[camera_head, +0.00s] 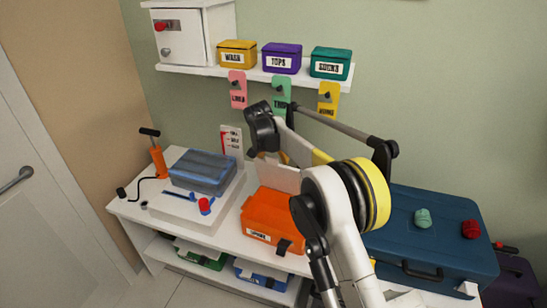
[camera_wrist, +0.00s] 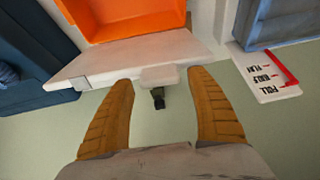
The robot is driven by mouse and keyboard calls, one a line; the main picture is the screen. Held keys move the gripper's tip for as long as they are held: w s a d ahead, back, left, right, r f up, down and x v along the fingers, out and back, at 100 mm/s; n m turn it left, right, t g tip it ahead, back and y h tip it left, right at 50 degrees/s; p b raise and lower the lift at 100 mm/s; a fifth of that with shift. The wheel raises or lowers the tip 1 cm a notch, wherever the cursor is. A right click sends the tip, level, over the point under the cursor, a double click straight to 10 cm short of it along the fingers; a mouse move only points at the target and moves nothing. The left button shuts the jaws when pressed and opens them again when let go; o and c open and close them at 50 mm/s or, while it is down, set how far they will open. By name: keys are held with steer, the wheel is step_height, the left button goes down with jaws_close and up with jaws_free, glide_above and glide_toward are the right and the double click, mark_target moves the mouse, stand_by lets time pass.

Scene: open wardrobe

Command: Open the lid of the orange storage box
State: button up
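The orange storage box (camera_head: 268,218) sits on the white bench, with a label and a dark latch on its front. Its orange body also shows at the top of the wrist view (camera_wrist: 130,17), where it looks hollow. A pale panel (camera_head: 277,174) stands upright along its back edge, apparently its raised lid. In the wrist view this panel (camera_wrist: 125,62) has a small pale tab with a dark piece under it. My gripper (camera_wrist: 160,78) is open, its brown fingers apart on either side of the tab. I cannot tell whether they touch the panel. In the head view my arm hides the gripper mostly.
A white device with a blue-grey top (camera_head: 202,172) stands left of the box. A blue suitcase (camera_head: 395,235) with two yarn-like balls lies to the right. A shelf (camera_head: 245,72) with small boxes and hanging tags is above. A sign (camera_head: 231,142) stands behind.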

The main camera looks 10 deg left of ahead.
steer(key=shift+r, duration=0.1)
steer(key=v, duration=1.2)
